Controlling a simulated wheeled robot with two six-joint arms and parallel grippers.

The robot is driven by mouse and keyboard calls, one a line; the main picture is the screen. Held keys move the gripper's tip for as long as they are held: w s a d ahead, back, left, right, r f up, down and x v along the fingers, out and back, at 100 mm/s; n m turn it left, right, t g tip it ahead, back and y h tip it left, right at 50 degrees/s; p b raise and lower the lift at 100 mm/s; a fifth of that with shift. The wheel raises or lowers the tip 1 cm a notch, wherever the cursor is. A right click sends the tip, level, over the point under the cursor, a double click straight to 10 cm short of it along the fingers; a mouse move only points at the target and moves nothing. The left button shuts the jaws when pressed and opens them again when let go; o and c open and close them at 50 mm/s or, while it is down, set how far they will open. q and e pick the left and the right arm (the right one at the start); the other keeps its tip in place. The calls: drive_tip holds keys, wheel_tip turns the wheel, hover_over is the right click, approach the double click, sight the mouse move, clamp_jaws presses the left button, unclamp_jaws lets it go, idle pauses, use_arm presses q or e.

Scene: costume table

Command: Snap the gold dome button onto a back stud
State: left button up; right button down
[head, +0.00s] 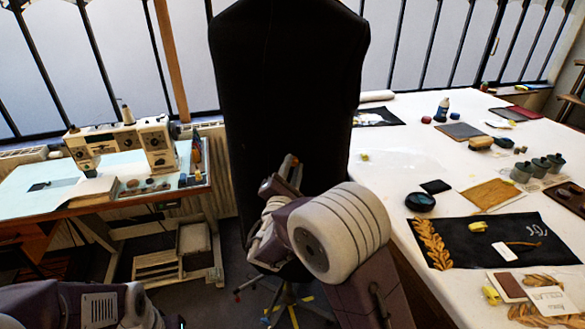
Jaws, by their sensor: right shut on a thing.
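The black garment (288,80) hangs on a tall form in the middle of the head view, with a plain dark surface facing me. My right gripper (290,168) is in front of its lower part and is shut. My own wrist covers much of it, and the gold dome button between the fingers is too small and hidden to make out. I cannot tell whether the gripper touches the garment. No back stud can be made out on the dark cloth. Part of my left arm shows at the bottom left, but its gripper is out of view.
A white-topped table (385,165) on the right holds a black embroidered panel (470,258), a dark round tin (420,202) and several grey pots. A sewing machine (155,145) stands on the left table. The form's wheeled base (285,300) is on the floor.

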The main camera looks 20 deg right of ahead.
drive_tip(key=shift+w+d, duration=0.15)
drive_tip(key=shift+w, duration=0.3)
idle(0.3)
drive_tip(key=c, duration=0.6)
unclamp_jaws()
drive_tip(key=shift+c, duration=0.2)
drive_tip(key=shift+b+v, duration=0.75)
drive_tip(key=shift+v, duration=0.7)
drive_tip(key=s, duration=0.1)
drive_tip(key=s+a+b, duration=0.1)
drive_tip(key=s, duration=0.3)
drive_tip(key=shift+a+r, duration=0.15)
drive_tip(key=shift+a, duration=0.2)
drive_tip(key=shift+w, duration=0.1)
